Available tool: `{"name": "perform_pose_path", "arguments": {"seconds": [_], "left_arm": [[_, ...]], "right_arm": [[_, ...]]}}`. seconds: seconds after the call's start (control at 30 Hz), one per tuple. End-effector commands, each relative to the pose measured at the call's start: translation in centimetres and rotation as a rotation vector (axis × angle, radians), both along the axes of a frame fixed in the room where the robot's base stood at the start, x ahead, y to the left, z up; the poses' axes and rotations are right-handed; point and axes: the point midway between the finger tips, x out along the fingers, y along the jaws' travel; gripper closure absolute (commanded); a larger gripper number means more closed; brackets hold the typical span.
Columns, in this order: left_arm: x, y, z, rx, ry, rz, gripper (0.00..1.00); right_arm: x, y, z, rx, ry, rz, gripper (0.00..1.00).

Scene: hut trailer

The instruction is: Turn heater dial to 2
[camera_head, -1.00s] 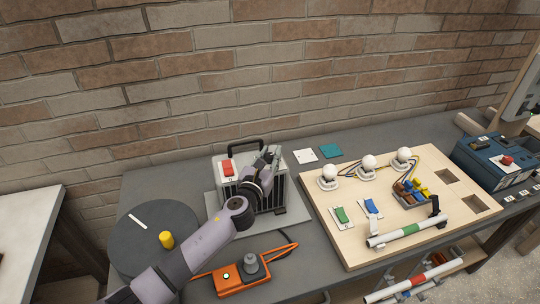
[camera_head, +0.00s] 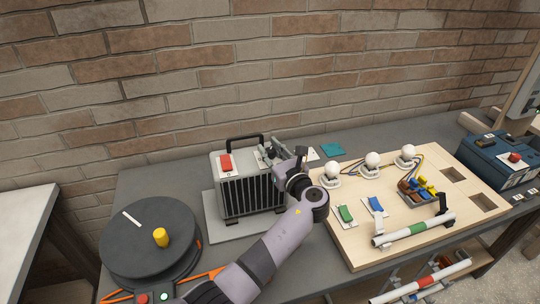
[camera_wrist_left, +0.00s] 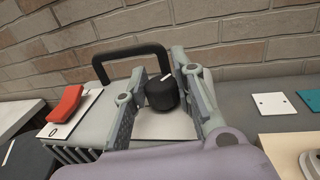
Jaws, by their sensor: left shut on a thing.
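The heater (camera_head: 250,197) is a grey box with a dark front grille, a black top handle and a red switch (camera_head: 226,162), which also shows in the left wrist view (camera_wrist_left: 66,103). The heater dial (camera_wrist_left: 162,93) is a black knob with a white pointer line on a pale plate on the heater's top. The line slants toward the upper right in the left wrist view; no numbers can be read. My left gripper (camera_head: 270,154) is shut on the dial, one finger on each side. In the head view the gripper largely hides the dial. My right gripper is not in view.
A dark round reel (camera_head: 150,238) with a yellow knob stands left of the heater. A wooden board (camera_head: 350,243) with bulbs, switches and a tube lies to the right. A teal card (camera_head: 332,150) lies behind it. A brick wall closes the back.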

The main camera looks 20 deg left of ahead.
Motion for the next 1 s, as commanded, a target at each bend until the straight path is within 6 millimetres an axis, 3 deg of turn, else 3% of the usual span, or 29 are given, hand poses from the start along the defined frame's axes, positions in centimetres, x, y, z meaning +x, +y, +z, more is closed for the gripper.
{"name": "perform_pose_path", "arguments": {"seconds": [0.2,0.73,0.77,1.0], "left_arm": [[0.02,-0.06,-0.14,0.0,0.001,0.064,1.0],[0.01,0.0,-0.01,-0.001,0.001,0.083,1.0],[0.01,0.0,0.0,-0.001,0.001,0.083,0.74],[0.01,0.01,-0.01,-0.001,0.001,0.083,0.58]], "right_arm": [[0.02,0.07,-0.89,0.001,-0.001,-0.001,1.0],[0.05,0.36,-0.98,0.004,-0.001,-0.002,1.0],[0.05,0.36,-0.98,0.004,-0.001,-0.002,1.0],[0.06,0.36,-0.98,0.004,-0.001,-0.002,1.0]]}}
